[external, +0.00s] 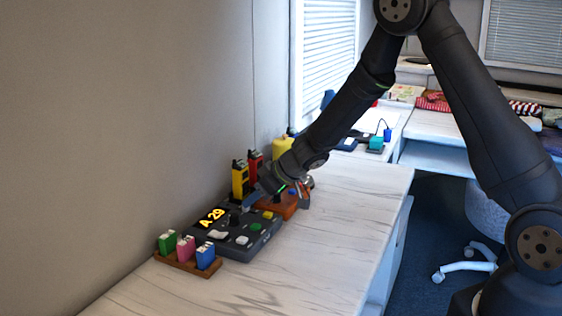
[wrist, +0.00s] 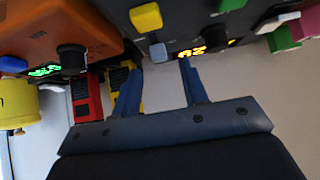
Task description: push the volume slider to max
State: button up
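A dark grey console (external: 258,243) with a lit yellow display reading about "A.29" lies on the white table, and it fills the top middle of the wrist view (wrist: 200,15). It carries a yellow button (wrist: 146,17), a green button (wrist: 230,4), a blue-grey piece (wrist: 158,52) and light-coloured pieces (external: 217,234). I cannot tell which part is the volume slider. My gripper (external: 256,195) is at the console's far end, next to the orange box.
An orange box (external: 284,206) with a black knob (wrist: 72,58) stands beside the console. Red (wrist: 85,97) and yellow (external: 240,180) radios stand behind, near the wall. A wooden rack (external: 185,265) with green, pink and blue blocks stands at the near end. The table's right side is clear.

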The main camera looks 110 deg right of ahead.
aim_at(249, 212)
jog(key=shift+x, duration=1.6)
jog(key=shift+r, duration=0.1)
grip_shut()
